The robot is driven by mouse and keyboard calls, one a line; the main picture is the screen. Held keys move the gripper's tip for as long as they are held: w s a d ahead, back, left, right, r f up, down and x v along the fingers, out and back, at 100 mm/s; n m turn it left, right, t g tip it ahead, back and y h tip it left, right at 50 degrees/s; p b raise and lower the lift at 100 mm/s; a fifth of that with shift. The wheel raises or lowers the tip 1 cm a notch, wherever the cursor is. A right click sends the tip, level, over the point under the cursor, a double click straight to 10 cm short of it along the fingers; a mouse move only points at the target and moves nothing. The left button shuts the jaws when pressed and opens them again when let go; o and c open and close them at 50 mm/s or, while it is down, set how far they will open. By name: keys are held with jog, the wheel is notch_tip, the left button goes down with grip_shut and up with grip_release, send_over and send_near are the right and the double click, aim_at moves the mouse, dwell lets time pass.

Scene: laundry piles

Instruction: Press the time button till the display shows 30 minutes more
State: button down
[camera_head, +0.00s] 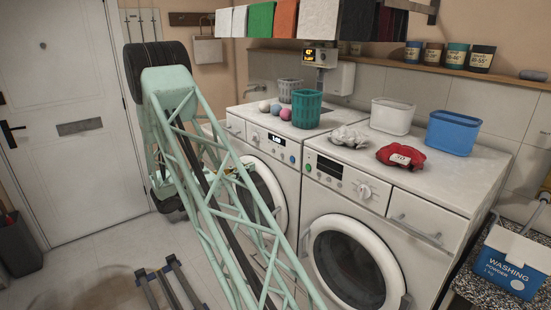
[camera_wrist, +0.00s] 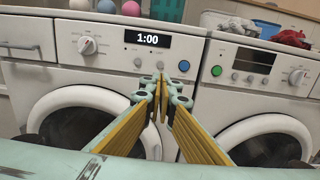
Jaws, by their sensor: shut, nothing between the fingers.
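The left washing machine's display (camera_wrist: 140,38) reads 1:00 in the wrist view; it shows small and lit in the head view (camera_head: 276,141). Small grey buttons (camera_wrist: 138,66) sit in a row below the display, and a blue round button (camera_wrist: 184,66) is to their right. Their labels are too small to read, so I cannot tell which is the time button. My gripper (camera_wrist: 162,88) is shut and empty, its fingertips pointing at the machine front just below the button row. I cannot tell whether they touch it. Partly hidden by my arm, the gripper shows in the head view (camera_head: 240,172).
A white dial (camera_wrist: 88,46) and a drawer (camera_wrist: 28,44) are left of the display. The right machine (camera_head: 385,195) has a dark display and a green button (camera_wrist: 216,71). Baskets, balls and cloths lie on top. My arm crosses the floor space before the left machine.

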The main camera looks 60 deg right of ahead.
aim_at(281, 155)
jog(key=b+x, duration=0.2)
jog(key=x, duration=1.1)
jog(key=shift+d+f, duration=0.1)
jog(key=shift+d, duration=0.05)
jog(key=shift+s+d+b, duration=0.1)
jog(key=shift+d+b, duration=0.2)
dwell(0.3)
jog(key=shift+s+d+p, duration=0.15)
jog(key=shift+d+p, duration=0.15)
jog(key=shift+d, duration=0.4)
jog(key=shift+a, duration=0.1)
jog(key=p+v, duration=0.1)
jog(key=v, duration=1.3)
jog(key=shift+p, duration=0.4)
